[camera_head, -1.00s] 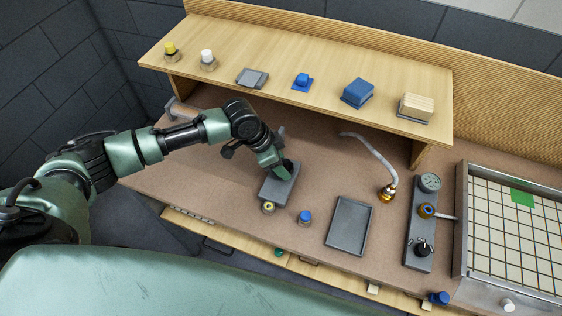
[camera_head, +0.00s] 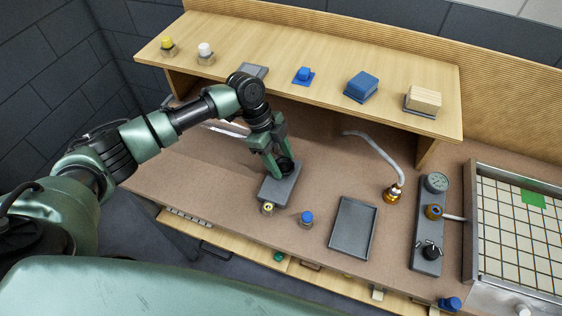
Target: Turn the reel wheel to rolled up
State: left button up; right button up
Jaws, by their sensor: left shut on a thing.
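My left gripper (camera_head: 278,164) reaches down from the left onto a grey block (camera_head: 277,191) near the front of the brown bench. Its green fingers are shut on a dark round part (camera_head: 287,166) on top of the block, which looks like the reel wheel. The fingers partly cover the wheel, so its exact angle cannot be told. A pale strip (camera_head: 228,128) shows behind my left arm. My right gripper is not in view.
A yellow-topped knob (camera_head: 268,208), a blue knob (camera_head: 307,218) and a grey tray (camera_head: 352,228) stand near the block. A hose (camera_head: 378,152), a gauge panel (camera_head: 429,225) and a gridded table (camera_head: 518,230) lie right. A wooden shelf (camera_head: 325,78) overhangs behind.

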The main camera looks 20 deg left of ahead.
pick_arm(q)
jog(key=shift+w, duration=0.1)
dwell(0.4)
jog(key=o, duration=1.4)
jog(key=shift+a, duration=0.1)
jog(key=shift+r, duration=0.1)
jog(key=shift+a+r, duration=0.15)
jog(key=shift+r, duration=0.15)
jog(key=b+v, duration=0.2)
jog(key=v, duration=0.5)
